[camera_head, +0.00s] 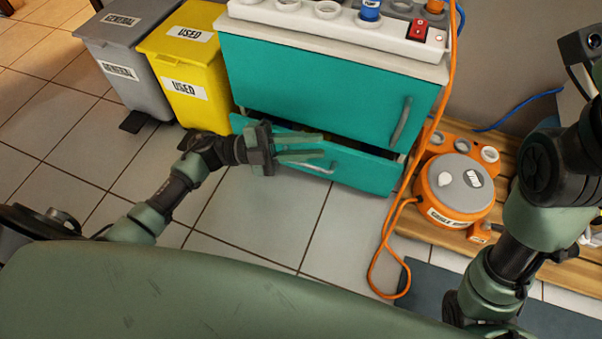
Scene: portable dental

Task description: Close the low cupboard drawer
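The low cupboard (318,78) is teal with a pale top. Its drawer (368,172) at the bottom stands partly pulled out, with a dark gap above its front. The drawer has a silver handle (320,168). My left gripper (322,147) is in front of the drawer's left half, its two fingers pointing right and apart with nothing between them. Whether it touches the drawer front I cannot tell. My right arm shows at the right edge, but I cannot make out its gripper.
A yellow bin (190,75) and a grey bin (120,55) stand left of the cupboard. An orange round device (455,187) sits on a wooden board at right, with an orange cable (383,255) looping onto the floor.

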